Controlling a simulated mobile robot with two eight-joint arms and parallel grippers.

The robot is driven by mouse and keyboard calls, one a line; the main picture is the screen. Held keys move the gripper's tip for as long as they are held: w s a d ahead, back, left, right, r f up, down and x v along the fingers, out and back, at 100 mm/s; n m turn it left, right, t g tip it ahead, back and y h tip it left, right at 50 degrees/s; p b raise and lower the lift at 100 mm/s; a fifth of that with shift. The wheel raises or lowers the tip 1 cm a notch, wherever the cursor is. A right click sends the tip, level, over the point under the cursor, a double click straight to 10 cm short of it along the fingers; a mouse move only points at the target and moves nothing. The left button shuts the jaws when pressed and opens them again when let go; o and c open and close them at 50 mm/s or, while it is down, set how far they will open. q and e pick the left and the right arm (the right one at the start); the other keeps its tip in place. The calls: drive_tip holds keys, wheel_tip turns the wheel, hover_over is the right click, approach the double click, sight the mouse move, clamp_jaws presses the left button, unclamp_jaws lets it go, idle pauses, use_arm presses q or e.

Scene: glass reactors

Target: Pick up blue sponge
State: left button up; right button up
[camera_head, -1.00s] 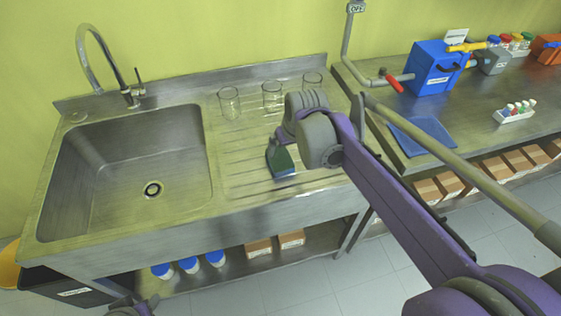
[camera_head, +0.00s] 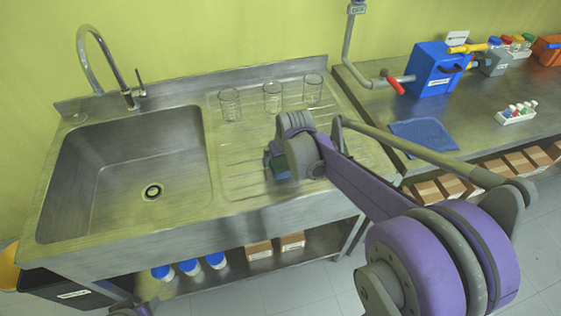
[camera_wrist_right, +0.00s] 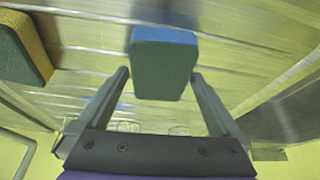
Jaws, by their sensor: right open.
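In the head view the sponge (camera_head: 282,172) shows only partly beside my right gripper (camera_head: 276,163), which hides the rest. A green and yellow sponge (camera_wrist_right: 22,48) lies to the left in the wrist view. My left gripper is not clearly shown.
Several glass beakers (camera_head: 272,97) stand behind on the drainboard. The deep sink basin (camera_head: 110,170) is to the left. To the right, a bench holds a blue cloth (camera_head: 424,136), a blue box (camera_head: 434,70) and a small bottle rack (camera_head: 516,113).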

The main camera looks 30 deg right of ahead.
sight(281, 158)
drive_tip(key=shift+f, duration=0.25)
drive_tip(key=shift+c, duration=0.2)
idle(0.3)
drive_tip(key=c, duration=1.1)
drive_tip(key=shift+r, duration=0.15)
wheel_tip(281, 158, up, 10)
drive_tip(key=shift+r+p, duration=0.15)
drive_tip(key=shift+p, duration=0.25)
drive_tip(key=o, duration=0.8)
drive_tip(key=c, duration=0.7)
drive_tip(key=shift+w, duration=0.1)
